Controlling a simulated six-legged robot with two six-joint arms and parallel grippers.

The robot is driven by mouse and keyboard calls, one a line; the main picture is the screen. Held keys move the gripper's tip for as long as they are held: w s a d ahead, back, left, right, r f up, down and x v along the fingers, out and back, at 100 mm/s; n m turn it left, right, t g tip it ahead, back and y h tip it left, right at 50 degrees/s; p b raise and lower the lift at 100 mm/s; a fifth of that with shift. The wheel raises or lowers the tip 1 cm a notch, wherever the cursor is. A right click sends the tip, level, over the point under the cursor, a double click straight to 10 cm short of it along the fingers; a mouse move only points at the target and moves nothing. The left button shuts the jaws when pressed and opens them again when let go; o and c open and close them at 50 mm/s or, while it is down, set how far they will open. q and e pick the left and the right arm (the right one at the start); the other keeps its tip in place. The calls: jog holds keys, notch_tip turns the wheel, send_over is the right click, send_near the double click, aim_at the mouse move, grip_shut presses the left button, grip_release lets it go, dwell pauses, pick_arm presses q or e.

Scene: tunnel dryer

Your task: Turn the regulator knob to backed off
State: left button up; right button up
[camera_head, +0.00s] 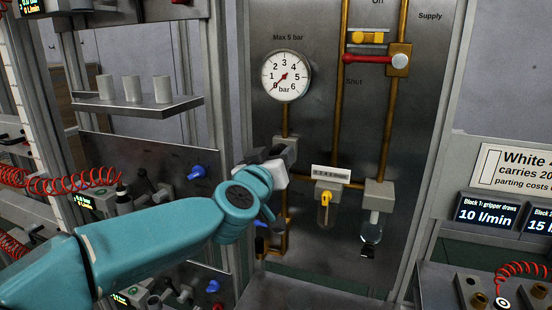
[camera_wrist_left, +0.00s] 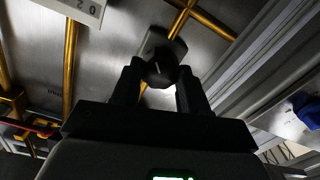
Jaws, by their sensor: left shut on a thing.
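The regulator knob (camera_wrist_left: 160,70) is dark and many-sided, with a pale mark on its face. It sits between the two fingers of my left gripper (camera_wrist_left: 158,88) in the left wrist view, and the gripper is shut on it. In the head view my left gripper (camera_head: 264,160) reaches the grey regulator body (camera_head: 288,147) below the gauge; the wrist and fingers mostly hide the knob there. The round white gauge (camera_head: 286,75), marked "Max 5 bar", has a red needle that appears to point to the lower left, near 0. My right gripper is not in view.
A red lever (camera_head: 368,59) lies sideways at the supply valve. A yellow part (camera_head: 326,198) and clear bowls hang right of the regulator. Brass pipes run up the metal panel. A shelf with grey cups (camera_head: 132,88) and red coiled hoses are at left.

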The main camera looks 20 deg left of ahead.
pick_arm(q)
jog(key=n+b, duration=0.6)
jog(key=n, duration=2)
jog(key=shift+a+n+h, duration=0.1)
jog(key=shift+n+h, duration=0.2)
dwell(0.3)
jog(key=o, duration=1.1)
jog(key=shift+w+f, duration=0.1)
jog(key=shift+c, duration=0.2)
